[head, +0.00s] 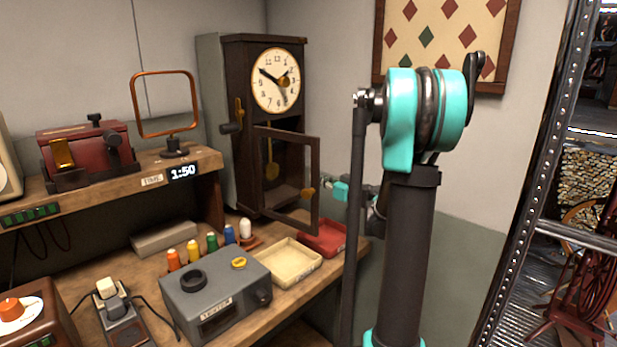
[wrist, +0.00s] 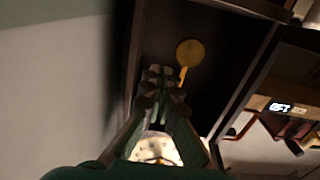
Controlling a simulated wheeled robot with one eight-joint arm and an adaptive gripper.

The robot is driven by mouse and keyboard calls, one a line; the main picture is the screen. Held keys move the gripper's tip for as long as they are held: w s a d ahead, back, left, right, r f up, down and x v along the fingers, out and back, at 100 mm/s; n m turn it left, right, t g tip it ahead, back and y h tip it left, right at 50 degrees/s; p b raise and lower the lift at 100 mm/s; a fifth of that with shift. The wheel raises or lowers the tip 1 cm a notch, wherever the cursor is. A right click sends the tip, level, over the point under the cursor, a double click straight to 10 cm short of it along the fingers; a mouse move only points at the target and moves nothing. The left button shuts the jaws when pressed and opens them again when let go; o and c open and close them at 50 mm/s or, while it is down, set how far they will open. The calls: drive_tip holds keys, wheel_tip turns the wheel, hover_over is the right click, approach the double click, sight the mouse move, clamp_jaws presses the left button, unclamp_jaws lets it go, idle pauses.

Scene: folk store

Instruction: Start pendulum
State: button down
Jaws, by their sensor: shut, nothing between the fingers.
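The tall dark wooden clock (head: 233,85) stands at the back corner of the bench, with its glass door (head: 288,180) swung open. The brass pendulum (head: 271,170) hangs inside the case; in the wrist view its round bob (wrist: 190,52) and part of its rod show against the dark interior. My gripper (wrist: 165,74) is shut and empty, its fingertips close to the rod in the picture; I cannot tell whether they touch. In the head view my gripper (head: 329,182) shows right of the open door, partly hidden by my arm.
A red tray (head: 322,238) and a cream tray (head: 290,265) lie in front of the clock, beside several thread spools (head: 211,242) and a grey box device (head: 215,298). A shelf (head: 120,180) at left holds a display reading 1:50 (head: 183,172). The door's edge juts toward my arm.

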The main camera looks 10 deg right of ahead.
drive_tip(key=shift+x, duration=7.05)
drive_tip(key=shift+s+a, duration=0.15)
drive_tip(key=shift+a, duration=0.05)
drive_tip(key=shift+s+a, duration=0.2)
drive_tip(key=shift+a, duration=0.1)
